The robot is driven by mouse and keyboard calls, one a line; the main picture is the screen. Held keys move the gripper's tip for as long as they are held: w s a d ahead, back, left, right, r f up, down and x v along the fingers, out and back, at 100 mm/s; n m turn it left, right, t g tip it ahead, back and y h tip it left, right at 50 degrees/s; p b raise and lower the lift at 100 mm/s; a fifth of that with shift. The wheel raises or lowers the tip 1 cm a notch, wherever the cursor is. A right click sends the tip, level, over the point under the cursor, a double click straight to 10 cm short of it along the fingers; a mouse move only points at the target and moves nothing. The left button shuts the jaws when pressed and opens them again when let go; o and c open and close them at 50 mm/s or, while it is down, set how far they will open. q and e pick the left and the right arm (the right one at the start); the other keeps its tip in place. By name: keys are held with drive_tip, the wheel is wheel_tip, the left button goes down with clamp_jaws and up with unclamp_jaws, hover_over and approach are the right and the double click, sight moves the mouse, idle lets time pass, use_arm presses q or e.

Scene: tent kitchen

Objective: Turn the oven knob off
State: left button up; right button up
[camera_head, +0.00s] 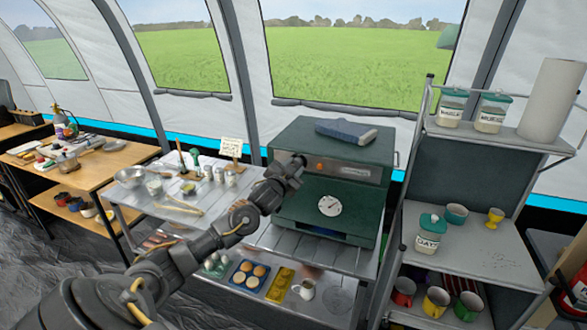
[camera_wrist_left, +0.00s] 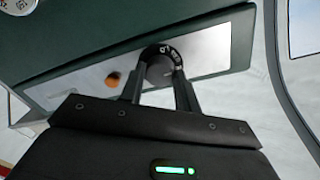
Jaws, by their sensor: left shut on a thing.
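The green oven (camera_head: 370,205) stands on a metal table, with a silver control panel (camera_head: 345,170) across its upper front. My left gripper (camera_head: 298,160) reaches the left end of this panel. In the left wrist view the gripper (camera_wrist_left: 160,82) has its two fingers shut on the black oven knob (camera_wrist_left: 160,62), which has white markings on its rim. An orange indicator light (camera_wrist_left: 113,79) sits beside the knob on the panel (camera_wrist_left: 210,52). The fingers and gripper body hide part of the knob, and its setting cannot be read. My right gripper is not in view.
A grey shelf unit (camera_head: 470,250) with jars and cups stands close on the right. A side table (camera_head: 150,200) with utensils is on the left.

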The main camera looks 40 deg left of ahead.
use_arm(q)
drive_tip(key=m, duration=0.4)
drive_tip(key=shift+m+b, duration=0.3)
drive_tip(key=shift+b, duration=0.1)
drive_tip(key=m+b, duration=0.1)
drive_tip(key=m, duration=0.3)
drive_tip(key=shift+g+b, duration=0.3)
drive_tip(key=shift+b, duration=0.1)
drive_tip(key=m+b, duration=0.1)
drive_tip(key=m, duration=0.1)
drive_tip(key=shift+m+b, duration=0.35)
drive_tip(key=shift+m, duration=0.05)
drive_tip(key=m+b, duration=0.2)
drive_tip(key=shift+f+m+y, duration=0.1)
drive_tip(key=shift+m+y, duration=0.2)
drive_tip(key=m+b, duration=0.3)
drive_tip(key=shift+d, duration=0.1)
drive_tip(key=shift+m, duration=0.4)
drive_tip(key=shift+b, duration=0.3)
drive_tip(key=o, duration=1)
